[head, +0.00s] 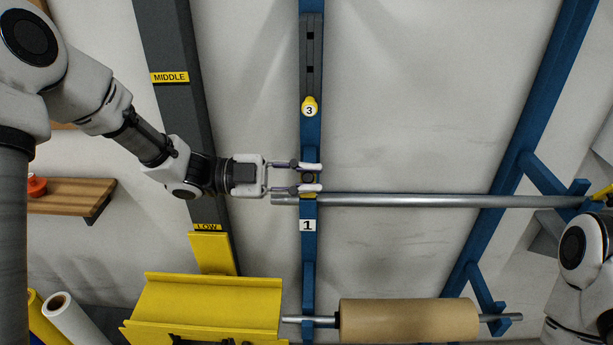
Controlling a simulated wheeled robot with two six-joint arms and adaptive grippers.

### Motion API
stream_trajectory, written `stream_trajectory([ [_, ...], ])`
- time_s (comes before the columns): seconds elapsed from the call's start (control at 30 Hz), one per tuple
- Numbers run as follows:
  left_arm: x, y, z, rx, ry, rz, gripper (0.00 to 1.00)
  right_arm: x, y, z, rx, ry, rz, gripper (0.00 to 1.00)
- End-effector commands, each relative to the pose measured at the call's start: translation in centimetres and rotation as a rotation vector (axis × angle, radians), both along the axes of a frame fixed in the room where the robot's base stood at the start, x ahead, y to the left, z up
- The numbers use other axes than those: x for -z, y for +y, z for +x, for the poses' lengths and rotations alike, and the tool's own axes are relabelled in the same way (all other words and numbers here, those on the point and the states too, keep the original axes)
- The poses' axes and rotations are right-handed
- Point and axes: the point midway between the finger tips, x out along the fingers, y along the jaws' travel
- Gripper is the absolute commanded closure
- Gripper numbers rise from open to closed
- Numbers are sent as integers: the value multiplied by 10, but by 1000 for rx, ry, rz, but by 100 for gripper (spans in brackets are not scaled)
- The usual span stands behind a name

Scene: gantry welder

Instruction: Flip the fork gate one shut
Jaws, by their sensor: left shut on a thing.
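The left blue post (311,140) carries a white plate marked 1 (307,225). Just above the plate, a small dark and yellow piece, which I take as fork gate one (308,195), sits by the end of a long steel bar (400,201). My left gripper (310,178) reaches in from the left, its fingers above and below the dark part of this piece, and is shut on it. The fingers hide part of the piece, so its exact angle is unclear. My right arm shows at the lower right edge; its gripper is out of view.
A brown roll (408,319) on a rod lies below, beside a yellow trough (205,305). A grey column (172,100) marked MIDDLE and LOW stands left; a second blue post (522,130) stands right.

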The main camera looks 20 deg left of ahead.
Motion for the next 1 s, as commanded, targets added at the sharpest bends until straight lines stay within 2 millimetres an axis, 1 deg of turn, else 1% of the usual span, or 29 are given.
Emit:
stream_trajectory([
  [0.17, 0, 0, 1, 0, 24, -6, 100, -3, 0, 0, 0, 0, 0, 45],
  [0.37, -1, 1, 4, 1, 107, -29, 100, -10, 0, 0, 0, 0, 0, 45],
  [0.67, 0, 3, 11, 1, 328, -92, 100, -28, 0, 0, 0, 0, 0, 45],
  [1.0, 6, 5, 18, 2, 589, -167, 100, -45, 0, 0, 0, 0, 0, 45],
])
